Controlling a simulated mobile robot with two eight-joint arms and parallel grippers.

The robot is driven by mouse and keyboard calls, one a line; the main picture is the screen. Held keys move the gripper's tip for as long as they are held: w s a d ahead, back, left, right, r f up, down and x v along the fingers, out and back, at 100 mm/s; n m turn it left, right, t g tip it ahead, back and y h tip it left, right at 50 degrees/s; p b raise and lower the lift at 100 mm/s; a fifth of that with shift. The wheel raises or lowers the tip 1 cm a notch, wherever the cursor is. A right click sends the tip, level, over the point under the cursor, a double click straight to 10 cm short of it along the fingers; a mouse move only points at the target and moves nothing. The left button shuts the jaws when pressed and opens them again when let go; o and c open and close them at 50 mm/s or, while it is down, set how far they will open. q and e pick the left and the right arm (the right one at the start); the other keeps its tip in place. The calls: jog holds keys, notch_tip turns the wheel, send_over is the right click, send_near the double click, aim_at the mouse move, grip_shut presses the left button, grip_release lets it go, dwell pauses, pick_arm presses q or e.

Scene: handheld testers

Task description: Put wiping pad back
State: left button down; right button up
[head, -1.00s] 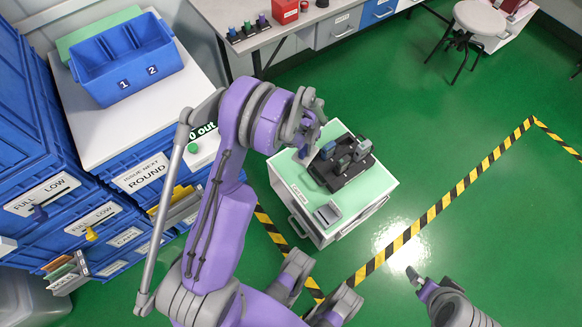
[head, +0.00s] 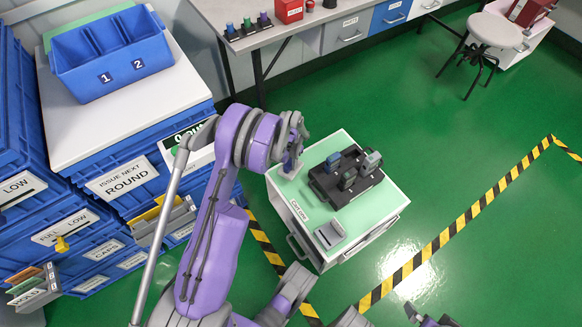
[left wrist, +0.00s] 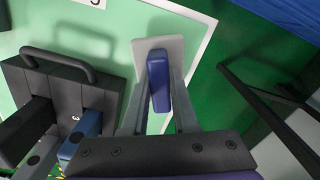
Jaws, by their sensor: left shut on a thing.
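The wiping pad (left wrist: 173,44) shows in the left wrist view as a pale grey plate with a blue-purple grip. My left gripper (left wrist: 158,100) is shut on that grip, one finger on each side. In the head view my left gripper (head: 294,158) is at the back left corner of the green-topped cart (head: 290,203), with the pad (head: 290,172) under it. I cannot tell whether the pad touches the cart top. My right gripper (head: 412,311) is only partly in view at the bottom edge, and its jaws are unclear.
A black tray (head: 361,187) with handheld testers stands on the cart, right of the pad. A grey device (head: 330,233) lies at the cart's front. Blue bins (head: 125,190) and a white-topped stand (head: 85,130) are at left.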

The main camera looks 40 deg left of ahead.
pick_arm(q)
jog(key=shift+f, duration=1.3)
jog(key=shift+b, duration=0.3)
jog(key=shift+f, duration=0.15)
jog(key=c, duration=0.7)
grip_release()
